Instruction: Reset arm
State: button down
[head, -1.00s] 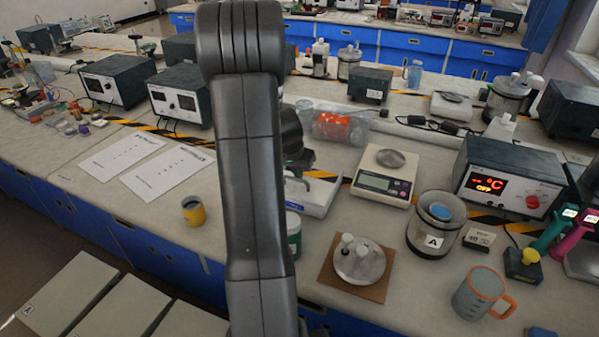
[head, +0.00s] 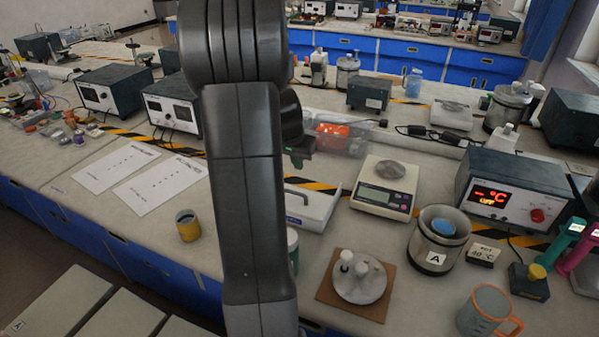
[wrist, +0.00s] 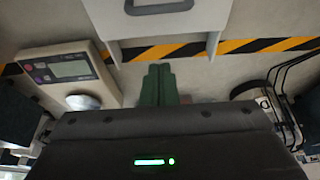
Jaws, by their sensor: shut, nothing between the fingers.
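My arm stands folded up in front of the head camera and hides a strip of the bench. My gripper (head: 300,160) shows just right of the arm, above the bench near the white drawer-like tray (head: 312,203). In the wrist view the two green fingers of my gripper (wrist: 158,84) lie together, shut and empty. The same tray (wrist: 160,30) is ahead of the fingertips, and the scale (wrist: 68,70) is to their left.
The scale (head: 386,188), pot A (head: 435,255), the heater box (head: 512,190), an orange-handled mug (head: 482,310) and a round lidded holder (head: 360,283) on a brown board crowd the right. A yellow cup (head: 188,226) and paper sheets (head: 117,168) lie left.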

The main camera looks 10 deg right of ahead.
jog(key=shift+v, duration=1.7)
